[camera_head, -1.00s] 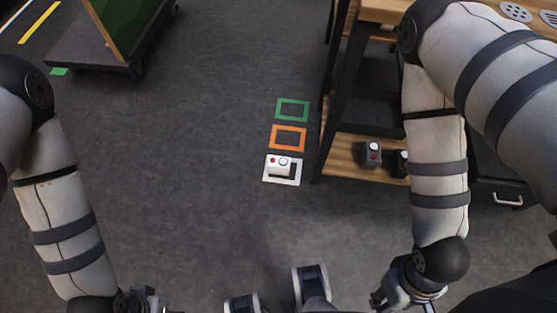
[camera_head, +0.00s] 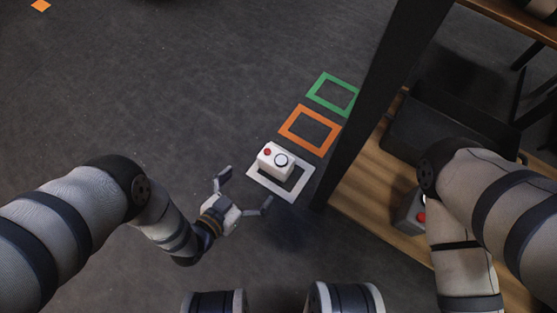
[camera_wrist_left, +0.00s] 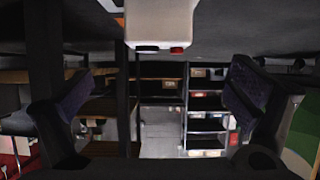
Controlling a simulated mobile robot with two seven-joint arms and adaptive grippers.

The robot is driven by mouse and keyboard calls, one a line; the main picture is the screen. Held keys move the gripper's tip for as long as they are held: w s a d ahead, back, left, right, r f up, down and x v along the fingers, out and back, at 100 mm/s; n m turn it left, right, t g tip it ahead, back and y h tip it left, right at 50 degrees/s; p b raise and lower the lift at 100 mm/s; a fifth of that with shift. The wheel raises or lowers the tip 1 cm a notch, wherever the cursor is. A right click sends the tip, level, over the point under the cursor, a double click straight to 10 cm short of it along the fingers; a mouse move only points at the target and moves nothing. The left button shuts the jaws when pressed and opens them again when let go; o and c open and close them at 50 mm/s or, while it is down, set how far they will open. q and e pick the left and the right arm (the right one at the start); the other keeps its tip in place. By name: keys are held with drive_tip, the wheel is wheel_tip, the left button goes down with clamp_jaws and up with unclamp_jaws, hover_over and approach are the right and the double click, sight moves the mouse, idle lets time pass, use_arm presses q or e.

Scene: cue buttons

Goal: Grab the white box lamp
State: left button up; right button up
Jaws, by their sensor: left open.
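The white box lamp (camera_head: 272,168) is a small white box with a red button and a dark-ringed round disc on top. It sits in the upper left part of a white square outline (camera_head: 293,193) on the floor. My left gripper (camera_head: 246,188) is open and empty, just left of and below the box in the head view, its fingers spread and apart from it. In the left wrist view the box (camera_wrist_left: 160,22) hangs at the top centre, beyond the open fingers, with its red button showing. My right gripper is out of view; only its arm shows at the right.
An orange outline (camera_head: 291,127) and a green outline (camera_head: 314,94) lie on the floor beyond the box. A wooden shelf unit with a dark post (camera_head: 366,110) stands close on the right, with a grey red-button box (camera_head: 408,214) on its board.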

sight(274, 159)
use_arm(q)
drive_tip(key=b+x, duration=0.2)
drive_tip(key=x, duration=0.2)
drive_tip(key=b+x, duration=0.2)
drive_tip(key=x, duration=0.2)
drive_tip(key=r+b+x, duration=0.1)
drive_tip(key=b+x, duration=0.2)
drive_tip(key=x, duration=0.2)
drive_tip(key=shift+w+d+f, duration=0.15)
drive_tip(key=shift+w+d, duration=0.05)
drive_tip(key=shift+d, duration=0.05)
drive_tip(key=c, duration=1.5)
drive_tip(key=shift+c, duration=0.2)
